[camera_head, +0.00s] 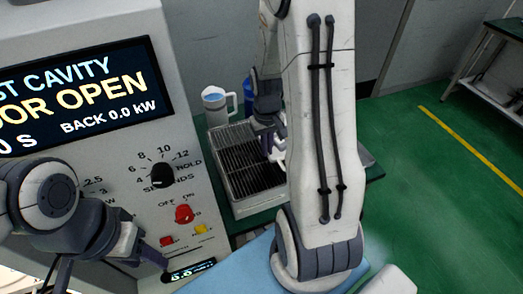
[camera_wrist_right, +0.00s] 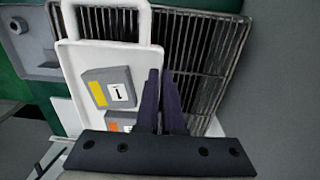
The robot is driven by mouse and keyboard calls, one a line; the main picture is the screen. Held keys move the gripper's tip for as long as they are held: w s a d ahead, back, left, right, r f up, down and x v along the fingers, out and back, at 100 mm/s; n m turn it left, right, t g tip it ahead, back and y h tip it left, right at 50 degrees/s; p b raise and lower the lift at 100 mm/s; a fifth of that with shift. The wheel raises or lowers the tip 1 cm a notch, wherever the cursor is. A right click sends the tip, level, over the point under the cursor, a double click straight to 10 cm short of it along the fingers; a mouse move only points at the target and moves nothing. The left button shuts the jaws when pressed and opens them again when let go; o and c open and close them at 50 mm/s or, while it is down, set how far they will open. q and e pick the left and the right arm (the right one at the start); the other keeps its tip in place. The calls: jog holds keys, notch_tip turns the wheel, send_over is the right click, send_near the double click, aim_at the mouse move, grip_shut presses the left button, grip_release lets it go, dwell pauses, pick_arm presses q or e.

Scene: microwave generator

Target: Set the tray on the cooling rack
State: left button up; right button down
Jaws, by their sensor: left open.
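The cooling rack (camera_head: 243,165), a dark wire grid in a pale frame, lies right of the machine. The white tray (camera_head: 277,152) is mostly hidden behind my right arm in the head view. In the wrist view the tray (camera_wrist_right: 75,55) overlaps the rack (camera_wrist_right: 205,60), whose bars show through its handle. Grey blocks, one labelled 1 (camera_wrist_right: 118,87), are in the tray. My right gripper (camera_wrist_right: 163,85) has its fingers close together at the tray's right edge and looks shut on it. Whether the tray touches the rack is unclear. My left gripper (camera_head: 115,275) is open and empty before the machine's panel.
The machine (camera_head: 190,150) has a screen reading "DOOR OPEN", knobs and buttons. A pale mug (camera_head: 214,103) and a blue object (camera_head: 247,97) stand behind the rack. The green floor at right is free, with a side table (camera_head: 495,90) further back.

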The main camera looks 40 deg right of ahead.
aim_at(262, 162)
jog(key=w, duration=0.1)
jog(key=w+f, duration=0.1)
jog(key=shift+w+f, duration=0.25)
jog(key=shift+w, duration=0.1)
jog(key=shift+f+p, duration=0.9)
jog(key=shift+f, duration=1.15)
jog(key=c, duration=1.1)
grip_release()
jog(key=shift+o, duration=0.2)
